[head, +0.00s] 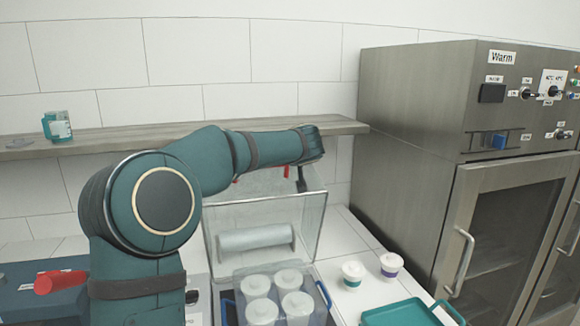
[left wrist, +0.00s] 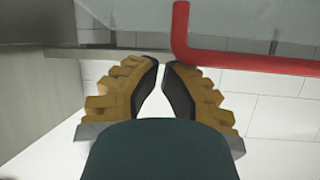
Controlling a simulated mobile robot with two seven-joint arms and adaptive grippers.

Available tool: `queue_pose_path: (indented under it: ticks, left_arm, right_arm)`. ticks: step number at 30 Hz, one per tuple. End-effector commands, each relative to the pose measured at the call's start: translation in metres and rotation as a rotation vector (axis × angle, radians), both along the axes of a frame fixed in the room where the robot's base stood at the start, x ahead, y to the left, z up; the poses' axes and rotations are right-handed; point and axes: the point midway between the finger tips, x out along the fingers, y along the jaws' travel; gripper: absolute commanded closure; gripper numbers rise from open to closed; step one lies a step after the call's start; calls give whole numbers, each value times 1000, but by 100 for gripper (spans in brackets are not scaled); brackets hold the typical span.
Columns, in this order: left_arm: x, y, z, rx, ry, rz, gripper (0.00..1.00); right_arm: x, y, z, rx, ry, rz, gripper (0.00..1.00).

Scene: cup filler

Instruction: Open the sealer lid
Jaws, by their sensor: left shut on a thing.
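The sealer's clear lid (head: 311,222) stands raised at the back of the sealer, above a pale roll (head: 255,238). The lid's red handle (head: 287,172) shows at its top, partly hidden by my arm; it also shows as a bent red bar in the left wrist view (left wrist: 240,62). My left gripper (head: 301,186) is at the lid's top edge beside the handle. In the left wrist view its fingers (left wrist: 162,70) are nearly together, shut on part of the lid; the exact contact is unclear. My right gripper is not seen.
Several white-lidded cups (head: 261,312) stand in the sealer's front. Two small cups (head: 353,273) (head: 390,265) and a teal tray (head: 400,314) are to the right, near the steel warmer (head: 410,120). A shelf (head: 90,138) runs behind. A red lever (head: 60,282) is at lower left.

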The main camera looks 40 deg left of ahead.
Motion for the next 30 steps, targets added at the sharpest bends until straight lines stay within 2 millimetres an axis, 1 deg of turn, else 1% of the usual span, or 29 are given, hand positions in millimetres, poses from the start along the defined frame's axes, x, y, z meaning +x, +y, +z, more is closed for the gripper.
queue_pose_path:
  ticks: [1,6,22,26,30]
  left_arm:
    - [-2,-3,-7,2,-2,-2,100]
    - [-7,-7,-6,12,-11,1,100]
    - [-10,-9,-3,15,-10,3,100]
    - [-20,-19,4,15,-12,1,100]
    - [-38,-37,16,15,-16,0,100]
  right_arm:
    - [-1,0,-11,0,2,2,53]
    - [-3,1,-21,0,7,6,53]
    - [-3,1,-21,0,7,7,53]
    - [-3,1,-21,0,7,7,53]
    - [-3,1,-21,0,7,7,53]
